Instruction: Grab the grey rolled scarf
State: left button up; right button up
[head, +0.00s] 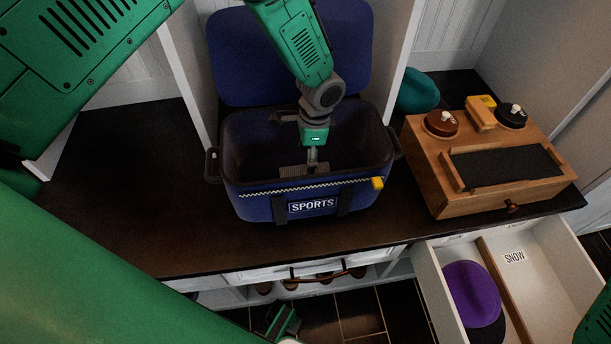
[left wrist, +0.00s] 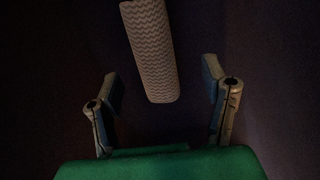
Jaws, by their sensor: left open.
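The grey rolled scarf (left wrist: 152,50), with a pale zigzag pattern, shows in the left wrist view. It runs from the top edge down to between and beyond my open fingers, apart from both. My left gripper (left wrist: 162,78) is open and empty. In the head view the left gripper (head: 312,160) points down into the open blue sports bag (head: 255,203), near its front wall. I cannot clearly make out the scarf in the head view; the bag's inside is dark.
The bag stands on a dark bench top (head: 130,215), its lid (head: 228,60) raised behind. An open drawer (head: 550,262) holds a purple hat (head: 470,288). The bench left of the bag is clear.

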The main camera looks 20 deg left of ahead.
pick_arm(q)
jog(key=f, duration=0.2)
jog(key=f+b, duration=0.1)
jog(key=f, duration=0.1)
jog(key=s+f+b, duration=0.1)
jog(key=f, duration=0.1)
jog(key=shift+a+f, duration=0.1)
jog(key=shift+f, duration=0.15)
jog(key=shift+r, duration=0.1)
jog(key=c, duration=1.3)
